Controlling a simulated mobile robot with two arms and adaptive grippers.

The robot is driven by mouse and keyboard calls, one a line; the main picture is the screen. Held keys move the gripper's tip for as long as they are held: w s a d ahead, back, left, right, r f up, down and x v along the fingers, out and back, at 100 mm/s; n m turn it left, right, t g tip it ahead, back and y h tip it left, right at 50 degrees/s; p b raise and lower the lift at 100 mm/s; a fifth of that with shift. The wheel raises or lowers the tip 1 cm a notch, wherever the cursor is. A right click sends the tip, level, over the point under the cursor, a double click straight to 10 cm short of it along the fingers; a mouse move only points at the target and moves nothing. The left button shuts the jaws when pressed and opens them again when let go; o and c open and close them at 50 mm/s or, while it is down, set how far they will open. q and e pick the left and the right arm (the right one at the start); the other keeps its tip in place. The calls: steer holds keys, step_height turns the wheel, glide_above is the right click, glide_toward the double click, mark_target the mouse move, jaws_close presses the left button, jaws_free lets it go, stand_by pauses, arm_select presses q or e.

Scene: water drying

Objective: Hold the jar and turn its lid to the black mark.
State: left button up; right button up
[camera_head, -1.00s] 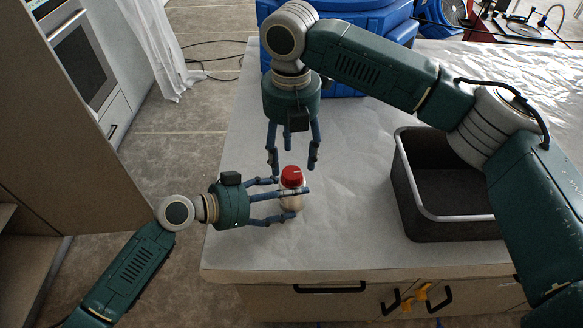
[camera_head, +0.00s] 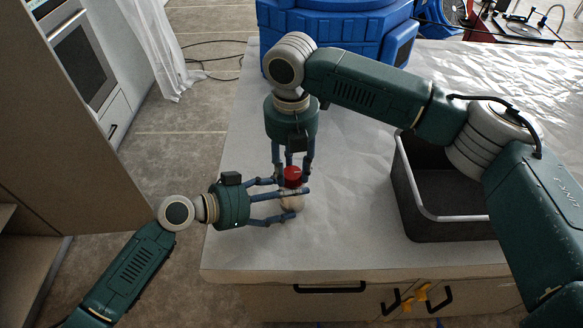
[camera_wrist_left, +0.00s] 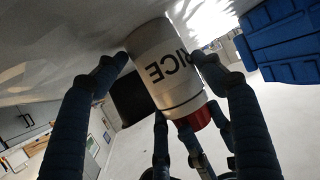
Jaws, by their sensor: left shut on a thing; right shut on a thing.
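The jar (camera_head: 291,201) stands upright on the covered table, pale with a red lid (camera_head: 292,175) on top. My left gripper (camera_head: 287,202) is shut around the jar's body from the left. The left wrist view shows the white jar (camera_wrist_left: 160,70) with dark lettering between my left fingers (camera_wrist_left: 165,85), and the red lid (camera_wrist_left: 197,120) at its end. My right gripper (camera_head: 293,172) points down from above, shut on the lid. Its fingers also show around the lid in the left wrist view. The black mark cannot be made out.
A dark grey bin (camera_head: 425,222) with a pale rim stands on the table to the right. A large blue container (camera_head: 345,50) is at the back. The table's front edge (camera_head: 330,276) lies just below the jar; the white surface between jar and bin is clear.

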mark_target(292, 173)
arm_select(q)
steer(key=shift+w+a, duration=0.1)
arm_select(e)
steer(key=shift+s+m, duration=0.1)
steer(key=shift+m, duration=0.7)
steer(key=o, duration=1.1)
steer(key=shift+o, duration=0.2)
steer(key=shift+r, duration=0.2)
step_height(292, 173, up, 12)
steer(key=shift+f, duration=0.2)
arm_select(q)
steer(key=o, duration=1.6)
